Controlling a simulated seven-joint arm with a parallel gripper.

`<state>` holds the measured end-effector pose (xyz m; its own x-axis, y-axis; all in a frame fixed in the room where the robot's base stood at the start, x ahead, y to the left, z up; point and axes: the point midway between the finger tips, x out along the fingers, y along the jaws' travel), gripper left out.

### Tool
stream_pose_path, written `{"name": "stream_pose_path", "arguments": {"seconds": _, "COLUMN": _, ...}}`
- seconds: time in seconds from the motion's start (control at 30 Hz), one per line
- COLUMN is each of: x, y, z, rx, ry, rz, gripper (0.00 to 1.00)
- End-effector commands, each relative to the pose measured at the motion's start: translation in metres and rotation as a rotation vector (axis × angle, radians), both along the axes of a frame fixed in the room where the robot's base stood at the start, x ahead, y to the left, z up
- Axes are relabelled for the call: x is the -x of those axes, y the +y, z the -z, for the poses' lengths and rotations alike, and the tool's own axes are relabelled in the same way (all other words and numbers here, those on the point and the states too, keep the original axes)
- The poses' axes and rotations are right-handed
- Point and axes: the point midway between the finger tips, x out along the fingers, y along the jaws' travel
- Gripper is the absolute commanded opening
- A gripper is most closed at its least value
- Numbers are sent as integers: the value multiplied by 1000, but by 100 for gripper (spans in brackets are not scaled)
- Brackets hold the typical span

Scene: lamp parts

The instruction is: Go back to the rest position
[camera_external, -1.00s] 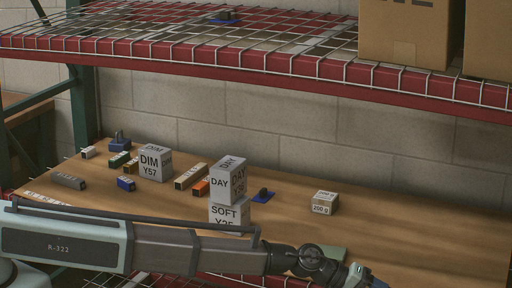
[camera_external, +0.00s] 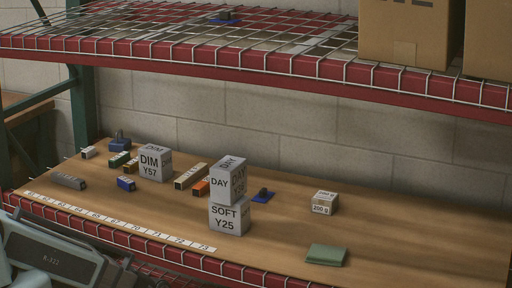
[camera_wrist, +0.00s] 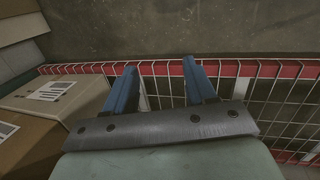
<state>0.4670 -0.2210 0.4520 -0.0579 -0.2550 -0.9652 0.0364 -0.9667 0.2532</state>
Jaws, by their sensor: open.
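My gripper (camera_wrist: 160,88) shows in the wrist view with its two blue fingers apart and nothing between them. It faces a dark grey floor and the red and white wire rack edge (camera_wrist: 275,68). In the external view only part of my arm shows at the lower left, and the gripper is out of the picture. On the wooden shelf, a DAY box (camera_external: 228,181) stands on a SOFT Y25 box (camera_external: 229,216). A DIM Y57 box (camera_external: 154,163) stands to their left. My gripper touches none of them.
Small coloured boxes lie around the DIM box. A 200 g box (camera_external: 324,203) and a green pad (camera_external: 326,255) sit on the right. A number strip (camera_external: 120,222) runs along the front edge. Cardboard boxes (camera_external: 410,35) stand on the upper rack. Cartons (camera_wrist: 50,98) show left in the wrist view.

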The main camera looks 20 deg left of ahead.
Motion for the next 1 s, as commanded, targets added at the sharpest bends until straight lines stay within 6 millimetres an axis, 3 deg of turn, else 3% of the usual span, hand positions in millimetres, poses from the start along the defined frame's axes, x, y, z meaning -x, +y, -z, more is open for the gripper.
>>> {"name": "stream_pose_path", "arguments": {"seconds": 0.03, "x": 17, "y": 27, "z": 6, "rx": -31, "ry": 39, "rz": 3, "gripper": 56}}
{"name": "stream_pose_path", "arguments": {"seconds": 0.2, "x": 71, "y": 98, "z": 21, "rx": -121, "ry": 170, "rz": 33, "gripper": 56}}
{"name": "stream_pose_path", "arguments": {"seconds": 0.4, "x": 141, "y": 166, "z": 26, "rx": -194, "ry": 336, "rz": 67, "gripper": 56}}
{"name": "stream_pose_path", "arguments": {"seconds": 0.5, "x": 172, "y": 190, "z": 25, "rx": -217, "ry": 411, "rz": 82, "gripper": 56}}
{"name": "stream_pose_path", "arguments": {"seconds": 0.7, "x": 209, "y": 214, "z": 21, "rx": -237, "ry": 502, "rz": 102, "gripper": 56}}
{"name": "stream_pose_path", "arguments": {"seconds": 1.0, "x": 209, "y": 214, "z": 21, "rx": -237, "ry": 502, "rz": 102, "gripper": 56}}
